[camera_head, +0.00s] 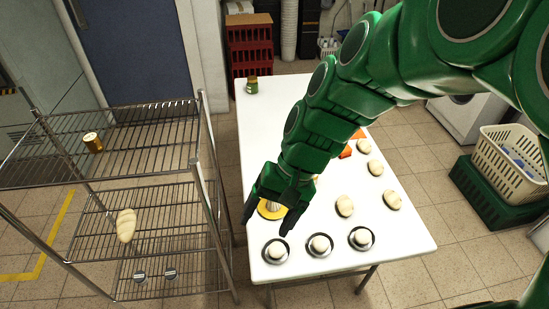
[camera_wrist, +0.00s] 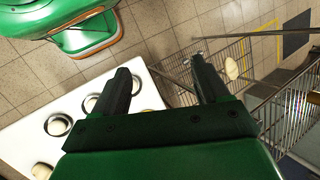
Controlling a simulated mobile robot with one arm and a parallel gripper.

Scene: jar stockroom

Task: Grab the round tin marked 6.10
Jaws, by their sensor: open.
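Two small round tins sit side by side on the lowest visible shelf of the wire rack: a left tin (camera_head: 140,276) and a right tin (camera_head: 171,273). Their markings are too small to read, so I cannot tell which is 6.10. My gripper (camera_head: 268,220) is open above the near left part of the white table, right of the rack and apart from the tins. It partly hides a yellow plate (camera_head: 265,211) with a pale item. In the wrist view my open gripper (camera_wrist: 161,70) has nothing between its fingers.
The wire rack (camera_head: 150,183) has posts and shelves around the tins; a bread loaf (camera_head: 126,225) and a jar (camera_head: 93,142) are on it. The white table (camera_head: 262,130) holds a green jar (camera_head: 252,84), buns and several dark-rimmed dishes (camera_head: 319,245). Baskets (camera_head: 510,160) stand right.

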